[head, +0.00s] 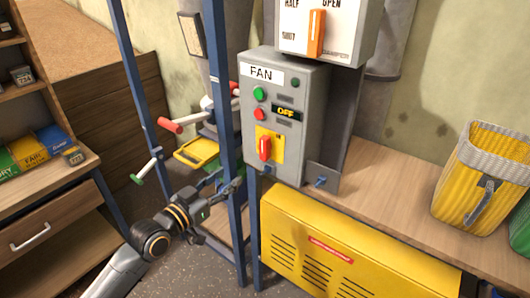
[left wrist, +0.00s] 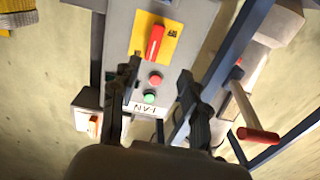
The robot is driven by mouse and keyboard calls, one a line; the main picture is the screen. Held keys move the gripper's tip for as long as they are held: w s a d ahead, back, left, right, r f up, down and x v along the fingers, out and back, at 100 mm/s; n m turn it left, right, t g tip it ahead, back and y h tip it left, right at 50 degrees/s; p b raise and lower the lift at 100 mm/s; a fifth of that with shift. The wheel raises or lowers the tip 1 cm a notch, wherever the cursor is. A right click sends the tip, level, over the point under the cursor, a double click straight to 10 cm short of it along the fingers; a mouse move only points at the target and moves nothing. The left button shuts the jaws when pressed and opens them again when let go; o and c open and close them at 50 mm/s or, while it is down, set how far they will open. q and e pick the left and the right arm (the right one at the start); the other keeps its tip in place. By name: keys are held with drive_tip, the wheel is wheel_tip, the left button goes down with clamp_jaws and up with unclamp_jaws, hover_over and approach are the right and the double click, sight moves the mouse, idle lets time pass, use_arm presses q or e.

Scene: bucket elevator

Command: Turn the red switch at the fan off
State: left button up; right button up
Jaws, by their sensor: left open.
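The grey fan box (head: 312,122) is labelled FAN, and its small display (head: 286,112) reads OFF. The red switch (head: 264,148) is a handle standing roughly upright on a yellow plate (head: 277,150) low on the box. My left gripper (head: 232,182) is below and left of the switch, by the blue post. In the left wrist view, the box is upside down and the red switch (left wrist: 155,42) shows beyond the open, empty fingers (left wrist: 157,80), apart from them. My right gripper is not in view.
A green button (head: 260,94) and a red button (head: 259,114) sit above the switch. Blue posts (head: 220,120) stand close left of the box. A yellow cabinet (head: 340,255) and a wooden bench (head: 390,180) are below and right.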

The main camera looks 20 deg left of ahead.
use_arm(q)
drive_tip(key=r, duration=0.2)
drive_tip(key=p, duration=0.3)
approach(262, 147)
drive_tip(key=x, duration=0.7)
drive_tip(key=shift+w+d, duration=0.1)
drive_tip(key=shift+w, duration=0.15)
drive_tip(key=shift+w+d+f, duration=0.1)
drive_tip(key=shift+w+d, duration=0.15)
drive_tip(key=shift+w, duration=0.35)
drive_tip(key=shift+c, duration=0.5)
clamp_jaws()
